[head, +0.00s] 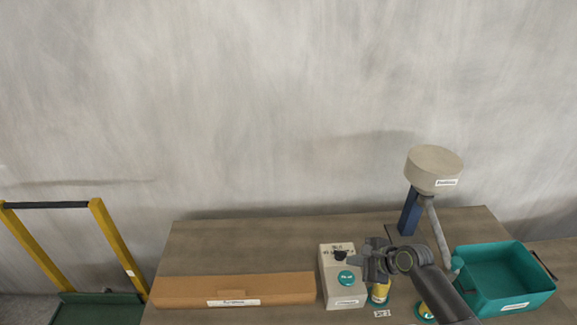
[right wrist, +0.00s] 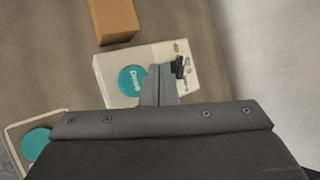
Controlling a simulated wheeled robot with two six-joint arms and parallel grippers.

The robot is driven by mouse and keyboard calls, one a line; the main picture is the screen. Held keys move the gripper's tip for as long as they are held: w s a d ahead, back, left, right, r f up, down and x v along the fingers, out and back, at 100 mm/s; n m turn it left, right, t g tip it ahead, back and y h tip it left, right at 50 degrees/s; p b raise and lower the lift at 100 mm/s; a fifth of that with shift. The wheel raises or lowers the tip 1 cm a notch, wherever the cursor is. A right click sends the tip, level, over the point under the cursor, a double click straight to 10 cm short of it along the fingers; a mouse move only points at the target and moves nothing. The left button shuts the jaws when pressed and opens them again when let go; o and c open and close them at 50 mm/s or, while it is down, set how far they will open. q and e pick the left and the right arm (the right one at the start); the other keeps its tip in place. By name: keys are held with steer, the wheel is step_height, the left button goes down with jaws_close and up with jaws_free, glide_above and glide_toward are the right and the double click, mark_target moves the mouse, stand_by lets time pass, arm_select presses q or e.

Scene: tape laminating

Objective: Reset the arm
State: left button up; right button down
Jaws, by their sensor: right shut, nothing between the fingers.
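My right gripper (head: 358,262) reaches in from the lower right and is over the right side of a pale box (head: 344,295) with a round teal button and a black knob. In the right wrist view the gripper (right wrist: 158,88) is shut and empty, its fingers overlapping the pale box (right wrist: 110,72) between the teal button and the black knob. I cannot tell whether the fingertips touch the box. My left gripper is not in view.
A long brown cardboard box (head: 270,284) lies left of the pale box. Yellow-and-teal items (head: 380,292) stand partly hidden by my right arm. A teal bin (head: 515,285) and a blue post (head: 409,212) with a beige drum (head: 434,165) are at right. The back-left table (head: 250,240) is clear.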

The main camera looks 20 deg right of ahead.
steer(key=s+a+f+n+g+h, duration=0.1)
steer(key=s+a+n, duration=0.1)
steer(key=s+n, duration=0.45)
steer(key=s+a+f+n+g+h, duration=0.1)
steer(key=s+a+n, duration=0.2)
steer(key=s+n, duration=0.35)
steer(key=s+d+r+n+g+h, duration=0.1)
steer(key=s+r+n+h, duration=0.2)
steer(key=s, duration=0.5)
steer(key=s+d+r+n+g+h, duration=0.1)
steer(key=s+r+n, duration=0.1)
steer(key=s+n, duration=0.45)
step_height(320, 180, down, 30)
steer(key=s+d+m+g+b, duration=0.1)
steer(key=s+m+g+b, duration=0.1)
steer(key=b, duration=0.2)
steer(key=s+a+f+g+b, duration=0.1)
steer(key=s+f+b, duration=0.2)
steer(key=s+f, duration=1.1)
step_height(320, 180, down, 4)
steer(key=shift+s+f+y+b, duration=0.1)
steer(key=shift+s+y+b, duration=0.2)
steer(key=shift+s, duration=0.05)
steer(key=shift+s, duration=0.15)
